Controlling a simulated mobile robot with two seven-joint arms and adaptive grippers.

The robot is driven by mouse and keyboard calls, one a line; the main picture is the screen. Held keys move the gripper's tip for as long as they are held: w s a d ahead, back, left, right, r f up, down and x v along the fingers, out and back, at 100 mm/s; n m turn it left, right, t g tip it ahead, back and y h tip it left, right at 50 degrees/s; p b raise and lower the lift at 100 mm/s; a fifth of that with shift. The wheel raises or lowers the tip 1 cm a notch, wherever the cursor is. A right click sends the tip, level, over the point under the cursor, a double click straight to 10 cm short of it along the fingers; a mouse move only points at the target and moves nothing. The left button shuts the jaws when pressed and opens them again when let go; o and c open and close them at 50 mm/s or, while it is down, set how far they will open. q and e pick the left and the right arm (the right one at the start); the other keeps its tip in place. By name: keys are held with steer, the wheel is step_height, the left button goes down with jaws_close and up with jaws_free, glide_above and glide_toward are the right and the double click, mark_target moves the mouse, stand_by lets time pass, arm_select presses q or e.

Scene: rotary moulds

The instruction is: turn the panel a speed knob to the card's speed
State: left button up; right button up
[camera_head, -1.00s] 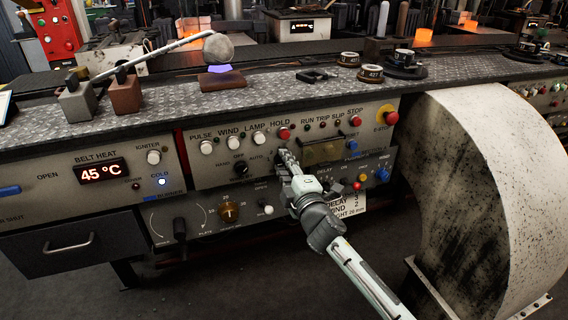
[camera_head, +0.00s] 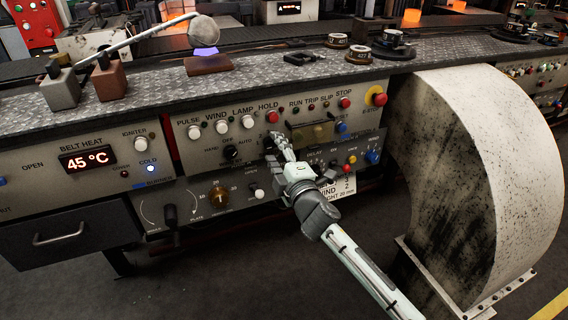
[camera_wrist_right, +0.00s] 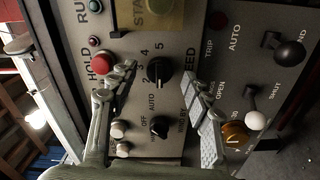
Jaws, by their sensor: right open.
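The panel's speed knob (camera_wrist_right: 159,71) is black, with the numbers 2 to 5 around it and a partly covered SPEED label, in the right wrist view. In the head view it is mostly hidden behind my right gripper (camera_head: 280,146). In the right wrist view my right gripper (camera_wrist_right: 160,78) is open, with one finger on each side of the knob. I cannot tell whether either finger touches it. The white card (camera_head: 342,187) hangs low on the panel, partly covered by my gripper; its speed line is not readable. My left gripper is not in view.
The red HOLD button (camera_wrist_right: 103,62) is close beside one finger. A black hand/off/auto knob (camera_wrist_right: 160,126) and an amber knob (camera_wrist_right: 234,135) are nearby. In the head view a large pale curved housing (camera_head: 490,170) stands right of the panel.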

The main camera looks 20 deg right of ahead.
steer(key=s, duration=1)
steer(key=shift+s+d, duration=0.15)
steer(key=shift+s, duration=0.05)
steer(key=s+d+f+m+g+h, duration=0.2)
steer(key=s+d+f+m+g, duration=0.15)
steer(key=f, duration=0.55)
steer(key=s+d+f+m+g+h, duration=0.1)
steer(key=s+d+f+m+g, duration=0.25)
steer(key=f, duration=0.55)
steer(key=s+f+m+g+y, duration=0.1)
steer(key=s+f+m+g, duration=0.6)
steer(key=s+f, duration=0.9)
steer(key=shift+s+a+f+m+g, duration=0.3)
steer(key=shift+s+f+g, duration=0.15)
steer(key=shift+s, duration=0.45)
